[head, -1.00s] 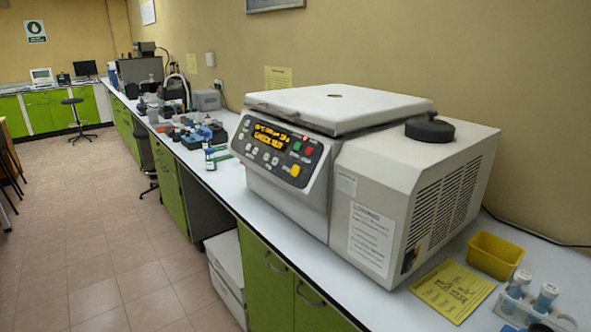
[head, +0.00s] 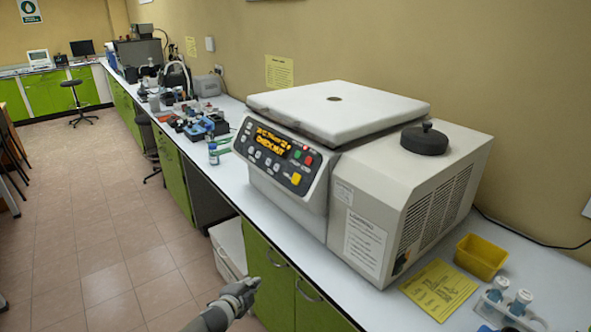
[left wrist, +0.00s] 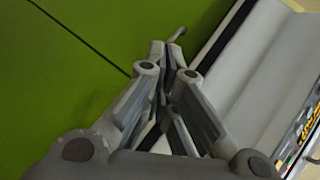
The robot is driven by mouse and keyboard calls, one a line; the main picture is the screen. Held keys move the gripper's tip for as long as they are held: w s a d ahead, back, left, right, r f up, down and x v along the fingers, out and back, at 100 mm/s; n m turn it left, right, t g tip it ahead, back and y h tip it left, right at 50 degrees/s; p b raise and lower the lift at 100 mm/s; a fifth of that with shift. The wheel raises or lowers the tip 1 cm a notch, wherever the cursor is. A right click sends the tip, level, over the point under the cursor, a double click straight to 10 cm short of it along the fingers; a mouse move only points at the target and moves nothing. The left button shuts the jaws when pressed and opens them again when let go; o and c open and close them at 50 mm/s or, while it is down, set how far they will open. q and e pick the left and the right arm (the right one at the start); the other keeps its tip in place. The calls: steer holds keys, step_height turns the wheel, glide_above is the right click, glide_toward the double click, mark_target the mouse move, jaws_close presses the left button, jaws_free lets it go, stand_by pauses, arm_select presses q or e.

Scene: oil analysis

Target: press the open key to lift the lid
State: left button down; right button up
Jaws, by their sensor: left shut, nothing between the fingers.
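The centrifuge (head: 390,200) stands on the white bench, its pale lid (head: 338,108) lying flat and closed on top. Its front panel (head: 278,155) has an amber display and several keys, among them a yellow key (head: 296,178), a red key and a green key; I cannot read which one is the open key. My left gripper (head: 252,284) is shut and empty, low in front of the green cabinet doors, below the bench edge and apart from the panel. In the left wrist view its fingers (left wrist: 168,60) are together, with part of the panel (left wrist: 305,140) at the lower right. My right gripper is out of view.
A black round knob (head: 424,140) sits on the centrifuge's right housing. A yellow bin (head: 481,257), a yellow sheet (head: 440,289) and a rack with capped tubes (head: 508,308) are to its right. Bottles and instruments crowd the bench further back. The floor at left is clear.

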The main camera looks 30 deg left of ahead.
mark_target(296, 179)
arm_select(q)
steer(key=w+r+m+t+p, duration=0.2)
steer(key=w+r+m+t, duration=0.1)
steer(key=r, duration=1.5)
steer(key=w+r+m+t+h+p, duration=0.1)
steer(key=w+r+m+t+p, duration=0.2)
steer(key=r, duration=1.5)
steer(key=shift+w+m, duration=0.4)
steer(key=shift+w, duration=0.6)
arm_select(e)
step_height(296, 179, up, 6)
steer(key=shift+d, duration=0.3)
arm_select(q)
steer(key=w+d+f+b, duration=0.2)
steer(key=w+f+b, duration=0.3)
steer(key=w, duration=0.2)
steer(key=shift+d, duration=0.4)
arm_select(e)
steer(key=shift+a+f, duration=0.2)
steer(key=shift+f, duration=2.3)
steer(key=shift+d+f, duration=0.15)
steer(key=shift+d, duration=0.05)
arm_select(q)
steer(key=shift+w+d+f, duration=0.1)
steer(key=shift+w+d, duration=0.05)
steer(key=shift+w, duration=0.1)
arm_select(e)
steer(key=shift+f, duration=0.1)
